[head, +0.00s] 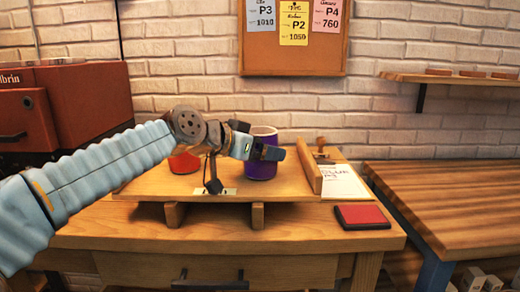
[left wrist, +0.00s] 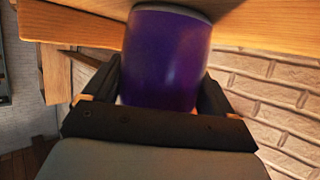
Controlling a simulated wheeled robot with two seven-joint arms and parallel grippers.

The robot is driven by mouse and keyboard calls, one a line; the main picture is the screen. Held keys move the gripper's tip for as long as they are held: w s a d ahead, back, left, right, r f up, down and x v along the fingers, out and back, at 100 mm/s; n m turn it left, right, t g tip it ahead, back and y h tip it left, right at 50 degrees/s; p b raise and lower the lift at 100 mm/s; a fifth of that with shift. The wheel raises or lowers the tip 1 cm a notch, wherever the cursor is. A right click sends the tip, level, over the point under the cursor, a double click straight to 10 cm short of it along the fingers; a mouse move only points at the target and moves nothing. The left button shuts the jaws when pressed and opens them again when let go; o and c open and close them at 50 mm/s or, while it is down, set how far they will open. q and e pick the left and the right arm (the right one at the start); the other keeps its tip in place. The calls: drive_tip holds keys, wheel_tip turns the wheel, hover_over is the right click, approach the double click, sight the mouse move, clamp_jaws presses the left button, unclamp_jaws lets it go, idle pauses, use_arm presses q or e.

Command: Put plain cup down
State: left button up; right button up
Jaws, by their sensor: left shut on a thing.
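A plain purple cup (head: 262,168) is upright over the raised wooden board (head: 232,209). Its base appears at the board's surface, but I cannot tell whether it touches. My left gripper (head: 268,152) reaches in from the left and is shut on the cup. In the left wrist view the purple cup (left wrist: 165,60) sits between the two dark fingers of the left gripper (left wrist: 160,82), with wood close at its far end. A red-orange cup (head: 184,163) stands on the board to the left, partly hidden behind my left arm. My right gripper is not in view.
A wooden bar (head: 309,167) stands on the board right of the purple cup. Beyond it are a white paper sheet (head: 342,184) and a stamp-like tool (head: 321,147). A red pad (head: 362,216) lies at the front right. A red machine (head: 85,100) stands at the left.

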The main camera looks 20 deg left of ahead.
use_arm(q)
drive_tip(key=o, duration=1)
drive_tip(key=shift+f, duration=0.1)
drive_tip(key=shift+o, duration=0.2)
drive_tip(key=shift+s+a+r, duration=0.15)
drive_tip(key=shift+s+r, duration=0.05)
drive_tip(key=shift+s, duration=0.05)
drive_tip(key=b+v, duration=0.2)
drive_tip(key=v, duration=0.9)
drive_tip(key=shift+s+a, duration=0.1)
drive_tip(key=shift+s, duration=0.05)
